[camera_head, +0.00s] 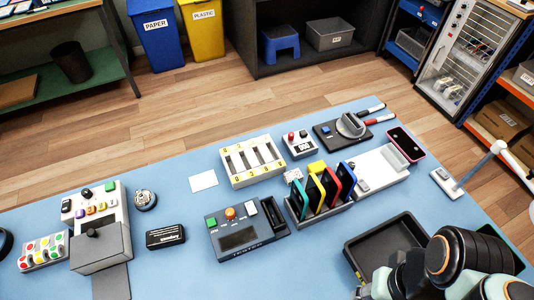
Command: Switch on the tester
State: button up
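A dark blue-grey console (243,238), which looks like the tester, sits at the middle front of the blue table. The screen shows no clear lit picture, and the lettering is too small to read. My gripper (372,288) is at the lower right, over the near part of a black tray and well to the right of the console. Its fingers are small and partly cut off by the frame, so their opening is unclear.
A rack (318,213) of several coloured phones stands right of the console. The black tray (352,254) lies between rack and arm. A yellow-white slotted tray (231,168) and a small red-buttoned box (299,145) are behind. A black box (165,236) lies left.

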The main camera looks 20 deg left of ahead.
jog(key=shift+m, duration=0.6)
grip_shut()
jog(key=w+a+r+m+t, duration=0.1)
jog(key=w+a+r+m, duration=0.25)
jog(key=w+m, duration=0.35)
jog(key=w+a+r+m+t, duration=0.1)
jog(key=w+a+r+m, duration=0.3)
jog(key=w, duration=0.6)
jog(key=w+a+f+g, duration=0.1)
jog(key=w+a+f, duration=0.1)
jog(key=a, duration=0.3)
jog(key=w+a+f, duration=0.3)
jog(key=a, duration=0.3)
jog(key=s+a+f+n+g+h, duration=0.2)
jog(key=s+a+f, duration=0.3)
jog(key=a+f, duration=0.3)
jog(key=shift+a+f, duration=0.25)
jog(key=shift+f, duration=0.1)
